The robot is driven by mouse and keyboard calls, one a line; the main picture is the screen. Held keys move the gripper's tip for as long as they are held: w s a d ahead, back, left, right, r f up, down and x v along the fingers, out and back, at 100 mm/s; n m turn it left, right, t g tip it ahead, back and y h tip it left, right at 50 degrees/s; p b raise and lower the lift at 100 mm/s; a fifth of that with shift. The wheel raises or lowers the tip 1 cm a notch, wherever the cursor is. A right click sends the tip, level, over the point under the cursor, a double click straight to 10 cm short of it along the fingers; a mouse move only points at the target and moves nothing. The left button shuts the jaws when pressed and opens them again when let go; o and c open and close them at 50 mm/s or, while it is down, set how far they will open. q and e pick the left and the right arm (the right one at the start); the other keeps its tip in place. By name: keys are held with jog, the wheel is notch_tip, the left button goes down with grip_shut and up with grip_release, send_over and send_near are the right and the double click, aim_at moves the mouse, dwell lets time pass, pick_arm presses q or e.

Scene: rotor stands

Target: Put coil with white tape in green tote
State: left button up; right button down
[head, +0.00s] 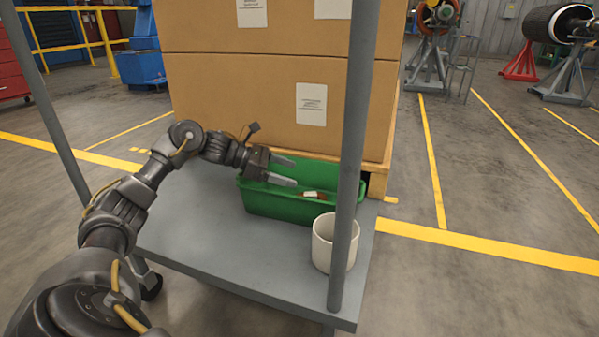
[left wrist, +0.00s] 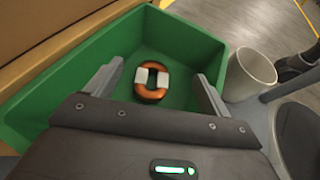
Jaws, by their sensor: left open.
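The coil with white tape (left wrist: 152,92) is an orange-brown ring with two white bands. It lies inside the green tote (left wrist: 45,112), on its floor. In the head view the coil (head: 311,194) shows only in part over the tote's near wall. The tote also shows in the head view (head: 275,205), on the grey cart shelf. My left gripper (head: 296,172) is over the tote with its fingers apart. In the left wrist view its fingers (left wrist: 155,87) stand on either side of the coil, not touching it. My right gripper is not in view.
A white cup (head: 323,245) stands on the cart shelf (head: 215,235) right of the tote, close to the cart's front post (head: 352,150). Large cardboard boxes (head: 250,105) rise just behind the tote. The shelf's left front part is clear.

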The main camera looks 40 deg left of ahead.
pick_arm(q)
jog(key=p+v, duration=0.1)
jog(key=v, duration=0.4)
jog(key=shift+s+a+r, duration=0.15)
